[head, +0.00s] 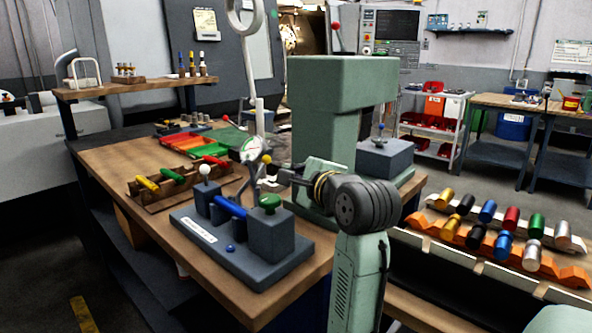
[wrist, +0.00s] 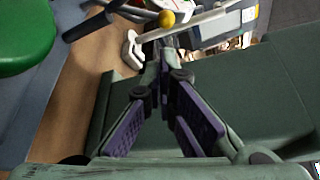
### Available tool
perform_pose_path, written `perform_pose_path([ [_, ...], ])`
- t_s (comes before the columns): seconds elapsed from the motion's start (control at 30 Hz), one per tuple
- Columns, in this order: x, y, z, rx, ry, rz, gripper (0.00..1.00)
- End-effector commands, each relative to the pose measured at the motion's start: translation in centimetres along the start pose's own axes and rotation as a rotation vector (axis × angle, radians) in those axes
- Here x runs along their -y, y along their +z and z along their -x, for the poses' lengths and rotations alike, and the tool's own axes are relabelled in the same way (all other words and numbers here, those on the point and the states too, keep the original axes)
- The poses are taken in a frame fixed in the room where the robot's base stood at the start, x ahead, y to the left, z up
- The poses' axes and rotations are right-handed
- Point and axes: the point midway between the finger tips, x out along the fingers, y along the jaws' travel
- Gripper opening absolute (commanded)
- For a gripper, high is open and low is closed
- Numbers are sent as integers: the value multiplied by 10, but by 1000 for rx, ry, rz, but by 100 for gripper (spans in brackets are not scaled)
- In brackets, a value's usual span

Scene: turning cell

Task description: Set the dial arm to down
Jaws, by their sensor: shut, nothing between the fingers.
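A round white-faced dial (head: 252,148) with a red mark stands behind the grey fixture in the head view. A thin arm with a yellow ball (head: 267,159) shows beside it. In the wrist view the yellow ball (wrist: 166,19) is at the top, close to a pale bar (wrist: 190,25) and a black-gripped lever (wrist: 88,26). I cannot tell which way the dial arm points. My gripper (wrist: 166,66) is shut and empty, with its tips below the yellow ball in that picture. In the head view my wrist partly hides the gripper; contact with the arm cannot be told.
The grey fixture (head: 240,262) with a blue bar and green knob stands at the bench's front. A tall green column (head: 325,110) is close to my gripper. A wooden tray (head: 165,205) of coloured handles lies to the left. Coloured cylinders rest on an orange rack (head: 450,240) at right.

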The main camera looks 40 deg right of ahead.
Motion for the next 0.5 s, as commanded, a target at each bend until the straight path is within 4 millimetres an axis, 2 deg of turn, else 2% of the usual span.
perform_pose_path([
  [0.2, 1, 0, -39, -1, 3, -1, 0],
  [0.33, 1, 1, -54, 0, 1, -1, 0],
  [0.5, 0, 0, -62, 0, 0, 0, 0],
])
